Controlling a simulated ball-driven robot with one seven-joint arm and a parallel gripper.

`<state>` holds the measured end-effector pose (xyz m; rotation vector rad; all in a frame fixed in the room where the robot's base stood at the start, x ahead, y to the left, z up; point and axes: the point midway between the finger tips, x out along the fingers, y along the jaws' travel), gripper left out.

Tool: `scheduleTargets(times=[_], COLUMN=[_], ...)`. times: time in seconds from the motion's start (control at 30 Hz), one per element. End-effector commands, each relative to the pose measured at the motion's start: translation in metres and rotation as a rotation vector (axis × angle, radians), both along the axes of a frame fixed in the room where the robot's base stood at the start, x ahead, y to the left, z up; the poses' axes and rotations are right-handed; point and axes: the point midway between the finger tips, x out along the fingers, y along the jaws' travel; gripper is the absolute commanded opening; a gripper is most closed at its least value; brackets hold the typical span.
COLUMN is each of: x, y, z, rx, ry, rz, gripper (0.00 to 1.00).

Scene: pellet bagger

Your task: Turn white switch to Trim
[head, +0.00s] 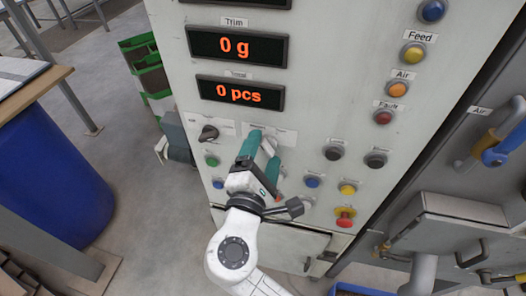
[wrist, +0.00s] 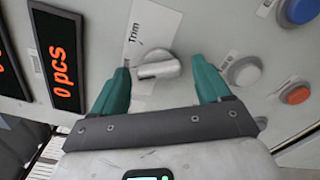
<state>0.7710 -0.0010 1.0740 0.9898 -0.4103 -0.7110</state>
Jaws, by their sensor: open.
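The white switch (wrist: 160,69) is a round knob with a raised grip bar, on the panel in the wrist view. The bar lies roughly across the picture; I cannot tell which end is its pointer. A label reading Trim (wrist: 133,33) sits beside the knob, towards the top left. My gripper (wrist: 158,78) is open, its two green fingers on either side of the knob with gaps; nothing is held. In the head view my gripper (head: 262,152) is at the panel and hides most of the white switch.
A black rotary switch (head: 208,134) is left of my gripper. Green (head: 212,161), blue (head: 313,182) and yellow (head: 348,189) buttons and a red emergency stop (head: 345,214) are nearby. Displays read 0 g (head: 236,46) and 0 pcs (head: 239,93). A blue barrel (head: 50,165) stands at left.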

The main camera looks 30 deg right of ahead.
Motion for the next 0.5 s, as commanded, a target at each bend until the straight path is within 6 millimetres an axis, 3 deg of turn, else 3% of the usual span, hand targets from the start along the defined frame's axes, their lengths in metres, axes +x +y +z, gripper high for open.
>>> scheduleTargets(times=[0.23,0.5], x=[0.0005,0.0004], y=[-0.0005,-0.0003], z=[-0.0002,0.0], rx=[0.0,0.001], ry=[0.0,-0.001], rz=[0.0,0.0], gripper=[0.77,0.52])
